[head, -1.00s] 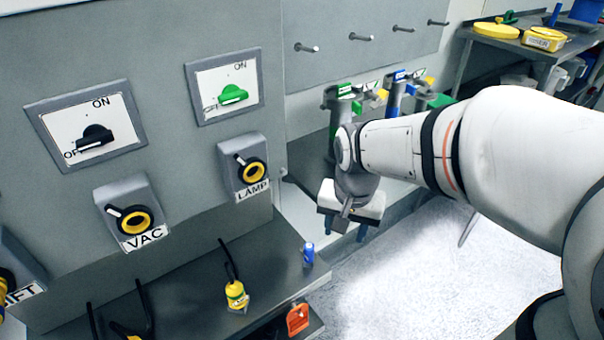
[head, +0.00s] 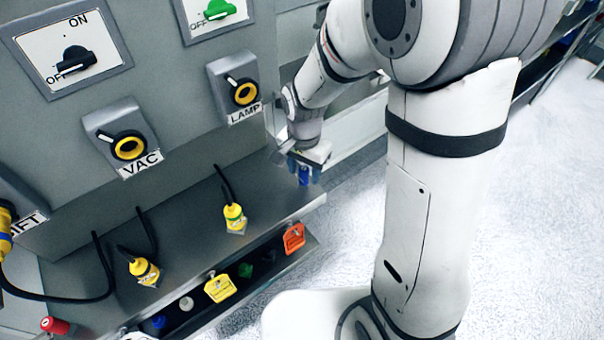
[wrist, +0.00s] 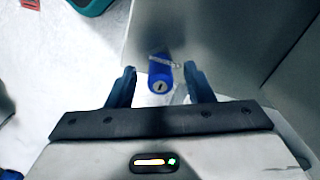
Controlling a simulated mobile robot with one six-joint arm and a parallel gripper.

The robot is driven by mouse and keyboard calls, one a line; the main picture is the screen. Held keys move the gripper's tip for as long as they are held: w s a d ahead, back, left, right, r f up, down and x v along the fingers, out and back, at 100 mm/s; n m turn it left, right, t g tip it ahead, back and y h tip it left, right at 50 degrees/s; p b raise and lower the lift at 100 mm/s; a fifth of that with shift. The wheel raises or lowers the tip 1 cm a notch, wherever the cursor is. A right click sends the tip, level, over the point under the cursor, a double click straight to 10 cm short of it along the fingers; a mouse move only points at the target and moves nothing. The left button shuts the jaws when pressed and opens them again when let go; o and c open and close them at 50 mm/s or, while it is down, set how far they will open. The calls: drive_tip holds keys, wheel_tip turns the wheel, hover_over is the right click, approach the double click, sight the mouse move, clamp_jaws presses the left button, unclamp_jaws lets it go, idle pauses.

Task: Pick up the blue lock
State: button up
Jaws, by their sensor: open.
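The blue lock (wrist: 160,77) stands at the right end of the grey shelf, with its keyhole face and a thin metal shackle showing in the wrist view. My gripper (wrist: 160,72) is open, with one blue finger on each side of the lock and a visible gap to each finger. In the head view my gripper (head: 304,173) points down over the shelf end, and the lock (head: 303,176) shows as a small blue shape between the fingers, partly hidden by them.
The grey shelf (head: 180,235) also carries yellow plugs (head: 234,217) on black cables, left of the lock. The panel with the LAMP switch (head: 240,92) rises behind. White floor lies right.

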drive_tip(key=shift+f, duration=0.25)
drive_tip(key=shift+c, duration=0.5)
clamp_jaws()
